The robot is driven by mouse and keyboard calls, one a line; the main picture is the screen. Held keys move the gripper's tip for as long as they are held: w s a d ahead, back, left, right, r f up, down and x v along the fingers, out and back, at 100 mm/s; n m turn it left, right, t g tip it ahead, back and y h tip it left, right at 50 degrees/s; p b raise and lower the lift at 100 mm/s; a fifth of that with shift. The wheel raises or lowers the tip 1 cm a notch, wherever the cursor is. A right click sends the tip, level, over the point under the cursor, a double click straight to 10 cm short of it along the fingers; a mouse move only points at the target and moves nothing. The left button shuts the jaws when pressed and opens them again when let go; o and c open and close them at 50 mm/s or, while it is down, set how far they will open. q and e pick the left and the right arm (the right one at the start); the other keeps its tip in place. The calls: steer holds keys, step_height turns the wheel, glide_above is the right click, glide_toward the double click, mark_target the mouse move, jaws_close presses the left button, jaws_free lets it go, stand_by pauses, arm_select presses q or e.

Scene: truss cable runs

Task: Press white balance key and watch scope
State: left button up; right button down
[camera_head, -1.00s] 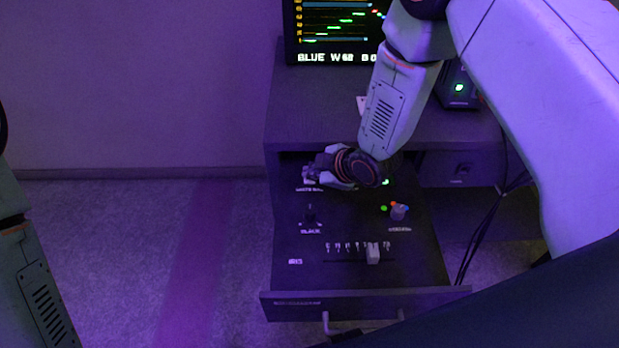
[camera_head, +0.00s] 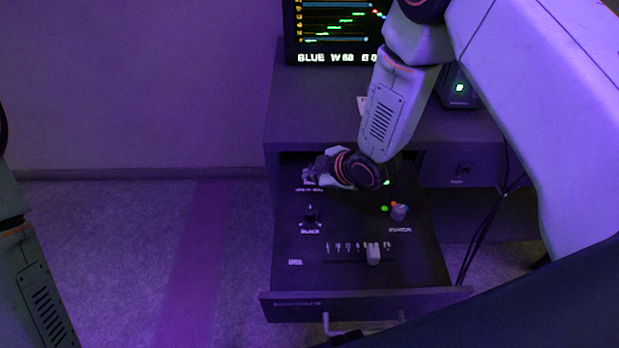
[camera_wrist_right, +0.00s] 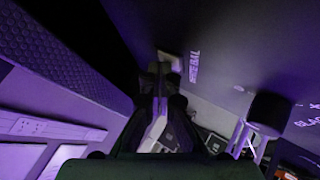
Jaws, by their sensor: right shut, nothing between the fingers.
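My right gripper (camera_head: 318,174) is shut and empty over the back left of the pulled-out drawer panel (camera_head: 345,278). In the right wrist view its fingers (camera_wrist_right: 160,92) point at a small pale key (camera_wrist_right: 169,60) beside a label ending in "BAL"; I cannot tell whether they touch. In the head view the gripper mostly hides the key, with its white label (camera_head: 309,189) just in front. The scope (camera_head: 335,28) stands on the desk top with coloured traces and "BLUE W 60" below, its right part hidden by my right arm. My left gripper is out of view.
The panel also carries a black knob (camera_head: 310,215), a grey knob (camera_head: 399,212) with green and red marks beside it, and a pale slider (camera_head: 373,254). A box with a green light (camera_head: 459,88) stands at right on the desk. Cables (camera_head: 482,238) hang at right.

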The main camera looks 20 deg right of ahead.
steer(key=shift+r+p, duration=0.7)
steer(key=shift+r, duration=0.1)
steer(key=shift+r, duration=0.1)
step_height(320, 180, up, 5)
steer(key=p, duration=0.4)
stand_by(0.6)
